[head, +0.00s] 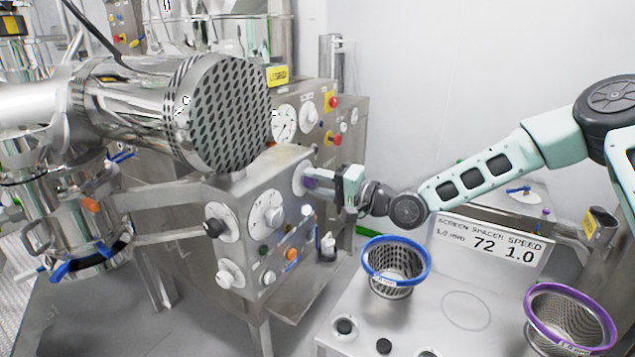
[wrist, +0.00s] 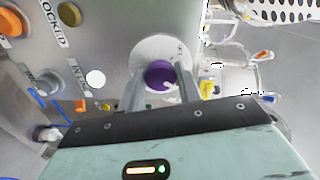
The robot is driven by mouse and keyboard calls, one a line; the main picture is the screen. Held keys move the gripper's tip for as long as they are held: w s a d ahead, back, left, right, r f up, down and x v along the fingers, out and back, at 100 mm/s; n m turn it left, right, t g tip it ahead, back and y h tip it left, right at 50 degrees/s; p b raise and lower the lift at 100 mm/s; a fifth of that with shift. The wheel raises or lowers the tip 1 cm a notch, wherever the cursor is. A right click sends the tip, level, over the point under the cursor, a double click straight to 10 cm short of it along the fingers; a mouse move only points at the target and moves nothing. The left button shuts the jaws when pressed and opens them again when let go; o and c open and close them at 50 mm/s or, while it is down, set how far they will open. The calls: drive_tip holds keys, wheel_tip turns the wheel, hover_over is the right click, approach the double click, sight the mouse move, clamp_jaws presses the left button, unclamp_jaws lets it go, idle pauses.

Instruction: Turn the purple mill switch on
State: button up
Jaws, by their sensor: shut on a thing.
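The purple mill switch (wrist: 160,75) is a round knob on a white round dial plate on the steel control panel. It sits between the two fingers of my gripper (wrist: 161,88) in the wrist view. The fingers are shut on the knob from both sides. In the head view, my gripper (head: 318,180) reaches the upper right of the steel control box (head: 245,245), and a bit of the purple switch (head: 309,183) shows at its tips. Any pointer mark on the switch is hidden or too small to read.
The large perforated steel mill drum (head: 230,112) hangs close left of my gripper. Other knobs and an orange button (head: 292,254) sit on the same panel. A blue-rimmed basket (head: 397,265), a purple-rimmed basket (head: 568,318) and a sign (head: 492,247) stand on the bench below my arm.

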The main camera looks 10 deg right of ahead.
drive_tip(key=shift+d+m, duration=0.1)
drive_tip(key=shift+m, duration=1.1)
drive_tip(key=o, duration=1)
drive_tip(key=b+v, duration=0.5)
drive_tip(key=v, duration=1.2)
drive_tip(key=shift+s+d, duration=0.1)
drive_tip(key=shift+d, duration=0.05)
